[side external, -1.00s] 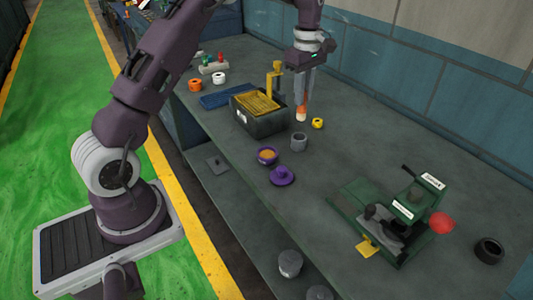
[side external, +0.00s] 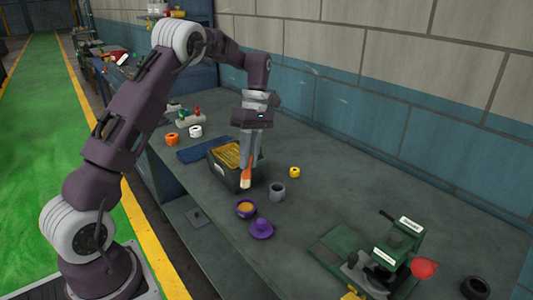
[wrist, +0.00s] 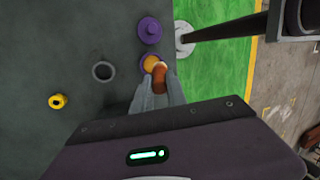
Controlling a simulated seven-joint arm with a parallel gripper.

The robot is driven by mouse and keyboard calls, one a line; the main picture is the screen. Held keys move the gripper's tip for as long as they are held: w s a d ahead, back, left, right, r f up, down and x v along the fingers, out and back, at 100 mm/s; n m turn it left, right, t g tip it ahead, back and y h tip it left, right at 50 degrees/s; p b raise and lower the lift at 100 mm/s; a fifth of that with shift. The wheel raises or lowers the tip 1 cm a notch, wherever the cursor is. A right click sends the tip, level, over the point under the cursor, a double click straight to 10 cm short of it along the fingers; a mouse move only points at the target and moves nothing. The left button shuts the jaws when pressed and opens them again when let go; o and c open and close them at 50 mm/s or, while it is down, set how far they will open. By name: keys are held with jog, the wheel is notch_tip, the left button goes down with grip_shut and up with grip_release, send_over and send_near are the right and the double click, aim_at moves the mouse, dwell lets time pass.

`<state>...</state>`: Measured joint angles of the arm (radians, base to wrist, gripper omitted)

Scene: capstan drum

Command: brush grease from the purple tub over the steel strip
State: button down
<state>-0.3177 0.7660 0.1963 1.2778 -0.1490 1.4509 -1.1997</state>
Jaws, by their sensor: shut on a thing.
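The purple tub (side external: 246,209) stands open on the bench with orange-brown grease in it; its rim also shows in the wrist view (wrist: 143,57). Its purple lid (side external: 262,230) lies beside it. My gripper (side external: 247,160) is shut on a brush (side external: 246,178) with a reddish-brown handle and pale bristles pointing down. The bristle end appears above the tub, apart from it in the side view. In the wrist view the brush (wrist: 161,76) partly covers the tub. I cannot pick out the steel strip for certain.
A dark box (side external: 224,168) with yellow contents is close behind. A green machine (side external: 395,250) with a red knob stands at the right. Bench between cup and machine is clear.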

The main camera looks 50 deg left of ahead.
aim_at(248, 176)
jog(key=shift+s+f, duration=0.2)
jog(key=shift+f, duration=2.8)
jog(key=shift+f, duration=0.6)
jog(key=shift+r, duration=0.1)
jog(key=shift+r, duration=3.45)
